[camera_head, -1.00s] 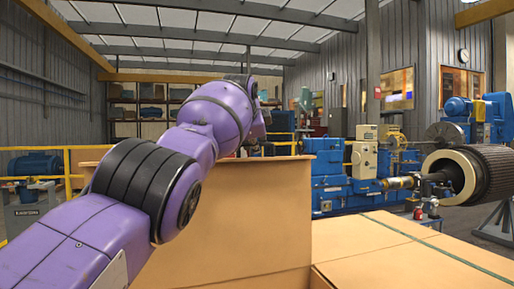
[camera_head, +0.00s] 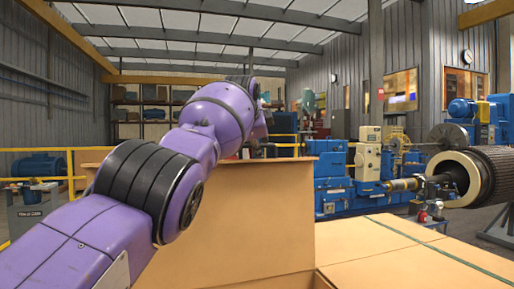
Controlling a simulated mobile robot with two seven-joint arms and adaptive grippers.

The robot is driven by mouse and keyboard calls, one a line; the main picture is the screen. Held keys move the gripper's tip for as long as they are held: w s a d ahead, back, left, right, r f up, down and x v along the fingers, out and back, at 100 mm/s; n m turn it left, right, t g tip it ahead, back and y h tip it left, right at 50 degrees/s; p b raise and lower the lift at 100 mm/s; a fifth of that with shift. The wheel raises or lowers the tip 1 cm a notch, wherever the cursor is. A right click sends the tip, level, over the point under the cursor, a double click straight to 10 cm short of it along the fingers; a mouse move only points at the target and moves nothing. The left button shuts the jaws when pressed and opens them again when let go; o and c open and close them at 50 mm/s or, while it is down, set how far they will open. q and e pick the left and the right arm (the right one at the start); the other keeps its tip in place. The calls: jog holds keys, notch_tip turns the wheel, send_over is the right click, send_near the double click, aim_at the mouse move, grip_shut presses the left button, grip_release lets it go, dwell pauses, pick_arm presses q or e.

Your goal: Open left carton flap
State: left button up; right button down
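A large brown carton stands close in front of me. One tall cardboard panel (camera_head: 255,225) stands upright in the middle, behind my purple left arm. To its right a flat cardboard surface (camera_head: 400,247) with a dark green strap line lies level. My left arm comes in from the left and reaches up and over the upright panel. Its far end is beyond the panel's top edge, and the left gripper is hidden. My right arm and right gripper do not show. The arm hides the left part of the carton.
Behind the carton stand a blue lathe (camera_head: 335,185) and a large dark rotor (camera_head: 490,177) at the right. A yellow railing (camera_head: 70,165) and a blue motor (camera_head: 38,165) are at the left. Shelves stand at the back.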

pick_arm(q)
jog(key=shift+s+a+r, duration=0.1)
jog(key=shift+s+r, duration=0.3)
jog(key=shift+s, duration=0.05)
jog(key=v, duration=1.1)
jog(key=shift+f, duration=0.2)
